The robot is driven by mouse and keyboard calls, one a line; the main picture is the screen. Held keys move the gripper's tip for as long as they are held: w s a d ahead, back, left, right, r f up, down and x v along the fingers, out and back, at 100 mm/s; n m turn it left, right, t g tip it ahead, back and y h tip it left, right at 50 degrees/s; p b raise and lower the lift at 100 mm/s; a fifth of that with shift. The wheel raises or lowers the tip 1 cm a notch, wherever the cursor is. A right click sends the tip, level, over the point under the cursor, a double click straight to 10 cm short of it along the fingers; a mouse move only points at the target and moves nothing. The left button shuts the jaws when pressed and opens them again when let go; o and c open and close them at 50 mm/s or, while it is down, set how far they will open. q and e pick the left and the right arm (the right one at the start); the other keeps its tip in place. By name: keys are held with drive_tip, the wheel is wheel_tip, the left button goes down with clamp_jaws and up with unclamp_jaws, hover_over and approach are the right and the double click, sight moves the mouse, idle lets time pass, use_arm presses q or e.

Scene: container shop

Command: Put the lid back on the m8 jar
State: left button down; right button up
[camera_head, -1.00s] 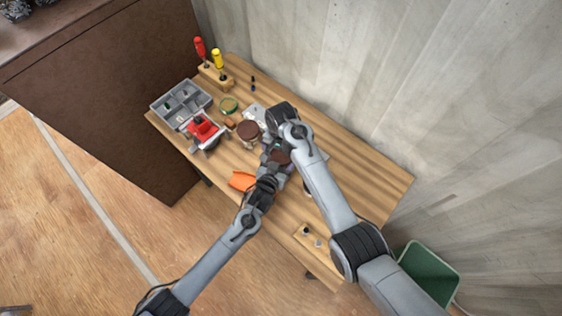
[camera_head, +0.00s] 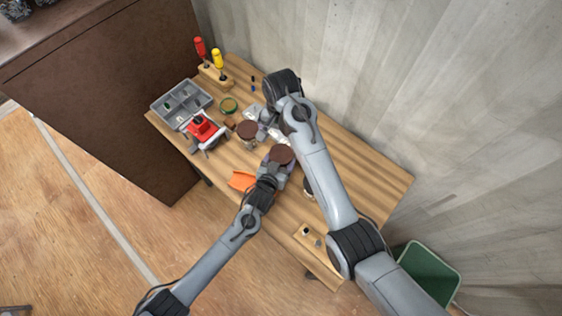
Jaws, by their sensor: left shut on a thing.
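My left gripper (camera_head: 273,168) is shut on a jar with a brown round top (camera_head: 282,154), near the middle of the table. The jar's body is mostly hidden by the gripper. A second jar with a brown round top (camera_head: 247,130) stands just behind and to the left. A third, dark jar (camera_head: 308,187) is partly hidden behind my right arm. No label is readable, so I cannot tell which is the m8 jar. My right gripper (camera_head: 264,126) is just right of the second jar, apart from the held jar. Its fingers are too small to read.
Screwdrivers stand in a wooden block (camera_head: 215,77). An orange piece (camera_head: 241,180) lies near the front edge. The table's right part (camera_head: 370,180) is clear.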

drive_tip(key=shift+r, duration=0.45)
use_arm(q)
unclamp_jaws()
drive_tip(key=shift+s, duration=0.1)
drive_tip(key=v, duration=1)
drive_tip(key=shift+s+a+r, duration=0.1)
drive_tip(key=shift+s+r, duration=0.05)
drive_tip(key=shift+s, duration=0.15)
use_arm(e)
drive_tip(key=shift+r, duration=0.15)
drive_tip(key=shift+s, duration=0.1)
